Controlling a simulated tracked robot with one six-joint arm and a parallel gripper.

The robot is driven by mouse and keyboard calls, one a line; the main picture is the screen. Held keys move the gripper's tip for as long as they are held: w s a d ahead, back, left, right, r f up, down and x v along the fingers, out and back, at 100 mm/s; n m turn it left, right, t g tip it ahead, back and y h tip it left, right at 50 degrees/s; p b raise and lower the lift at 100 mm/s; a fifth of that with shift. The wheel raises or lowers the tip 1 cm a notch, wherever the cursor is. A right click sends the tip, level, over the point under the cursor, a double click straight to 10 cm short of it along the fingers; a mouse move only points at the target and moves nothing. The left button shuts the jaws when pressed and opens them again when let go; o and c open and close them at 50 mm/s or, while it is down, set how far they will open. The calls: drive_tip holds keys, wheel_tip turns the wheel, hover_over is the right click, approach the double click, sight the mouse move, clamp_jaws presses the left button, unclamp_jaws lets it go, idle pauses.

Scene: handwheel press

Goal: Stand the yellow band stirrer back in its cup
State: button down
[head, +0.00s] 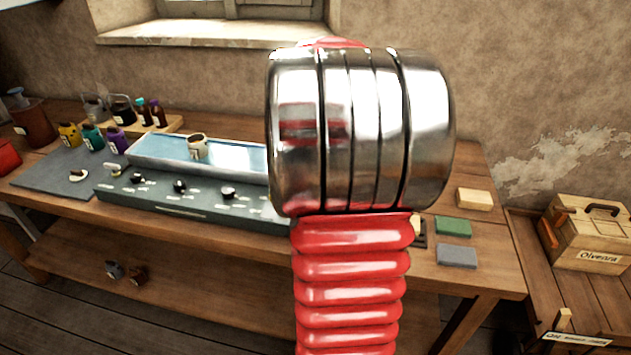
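I cannot pick out a stirrer with a yellow band. A small yellow container (69,134) stands at the left of the bench, beside a teal one (93,138) and a purple one (117,140); I cannot tell whether it is the stirrer's cup. A cream cup (197,149) stands in the long pale-blue tray (240,158). A small pale item (78,176) lies on the dark mat (50,174). My arm, red ribbed with a silver joint, fills the middle and hides part of the bench. My gripper is not in view.
A dark control panel (160,199) with several knobs runs along the bench front. Dark bottles (158,113) stand on a wooden board behind. Green (453,226) and grey (457,256) blocks lie at right. A wooden box (590,233) stands far right.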

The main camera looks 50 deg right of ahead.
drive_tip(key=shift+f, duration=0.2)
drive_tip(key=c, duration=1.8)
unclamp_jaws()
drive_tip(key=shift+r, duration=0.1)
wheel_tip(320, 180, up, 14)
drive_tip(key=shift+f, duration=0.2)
